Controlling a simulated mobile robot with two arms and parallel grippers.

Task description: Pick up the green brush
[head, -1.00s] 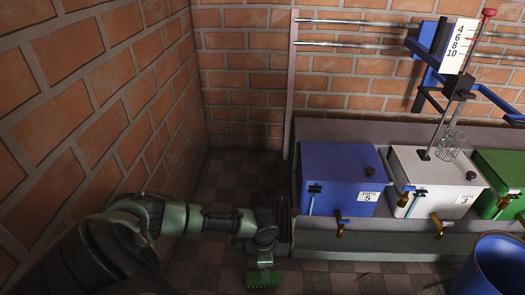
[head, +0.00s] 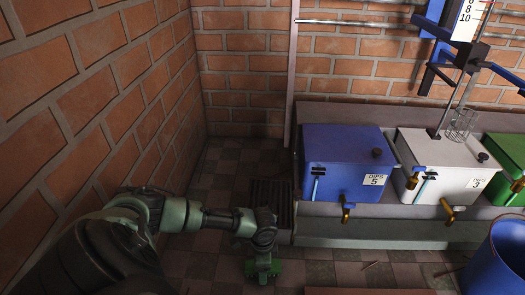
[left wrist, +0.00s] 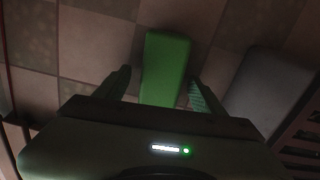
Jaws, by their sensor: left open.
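The green brush (left wrist: 165,68) lies at floor level in the left wrist view, its block reaching between the two fingers of my left gripper (left wrist: 161,78). The fingers are open, one on each side of the brush, with a narrow gap showing on both sides. In the head view my left gripper (head: 263,262) points down at the floor beside the wall, with the green brush (head: 263,269) at its tip. My wrist partly hides the brush there. My right gripper is not in view.
A concrete ledge (head: 400,232) to the right carries a blue box (head: 340,160), a white box (head: 440,165) and a green box (head: 508,152) with taps. A blue bucket (head: 495,255) stands at the lower right. A floor grate (head: 272,195) lies behind my wrist. Brick walls close the left and back.

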